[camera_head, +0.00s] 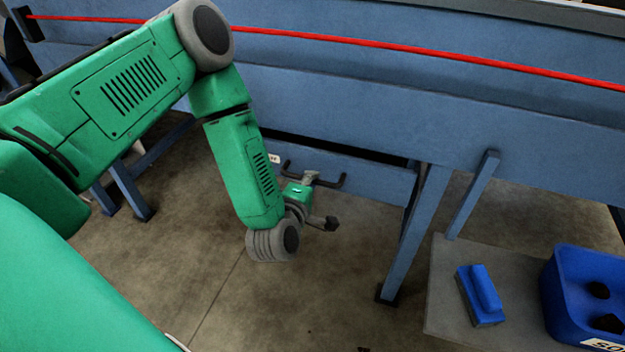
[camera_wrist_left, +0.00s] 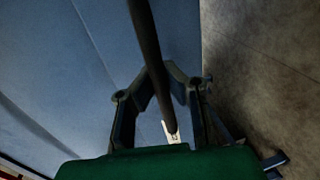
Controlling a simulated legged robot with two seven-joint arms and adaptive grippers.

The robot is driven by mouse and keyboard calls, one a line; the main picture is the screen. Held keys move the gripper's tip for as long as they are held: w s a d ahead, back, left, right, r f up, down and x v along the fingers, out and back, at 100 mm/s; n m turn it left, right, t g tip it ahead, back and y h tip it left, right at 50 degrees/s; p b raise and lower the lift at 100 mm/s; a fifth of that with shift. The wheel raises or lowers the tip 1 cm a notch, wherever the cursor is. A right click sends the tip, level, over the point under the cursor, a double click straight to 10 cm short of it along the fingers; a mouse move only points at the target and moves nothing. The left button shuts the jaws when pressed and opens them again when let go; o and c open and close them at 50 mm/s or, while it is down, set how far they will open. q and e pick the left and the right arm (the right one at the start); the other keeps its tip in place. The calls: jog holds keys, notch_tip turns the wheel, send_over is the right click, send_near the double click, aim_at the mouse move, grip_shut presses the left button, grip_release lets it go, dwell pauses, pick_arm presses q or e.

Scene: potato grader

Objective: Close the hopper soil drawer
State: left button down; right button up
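The soil drawer (camera_head: 375,180) is a blue panel low under the blue hopper side in the head view. A dark gap shows along its top edge. Its black bar handle (camera_head: 340,183) sticks out in front, with a white label beside it. My left gripper (camera_head: 311,177) reaches down to the handle's middle. In the left wrist view, the handle bar (camera_wrist_left: 148,45) crosses between the fingers of my left gripper (camera_wrist_left: 164,76), against the blue panel. The bar hides where the fingertips meet, so their grip on it is unclear. My right gripper is not in view.
A red cord (camera_head: 420,49) runs along the machine's side. A blue leg (camera_head: 415,235) stands right of the drawer. Farther right, a grey surface (camera_head: 447,290) holds a blue block (camera_head: 482,292) and a blue bin (camera_head: 562,300) with dark lumps. The floor before the drawer is clear.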

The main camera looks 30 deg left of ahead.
aim_at(317, 169)
pick_arm(q)
jog(key=shift+r+x, duration=0.1)
jog(key=shift+x, duration=0.9)
jog(key=shift+r+x, duration=0.15)
jog(key=shift+x, duration=0.8)
jog(key=c, duration=1.6)
grip_release()
jog(key=shift+w+a, duration=0.1)
jog(key=shift+o, duration=0.2)
jog(key=v, duration=1.2)
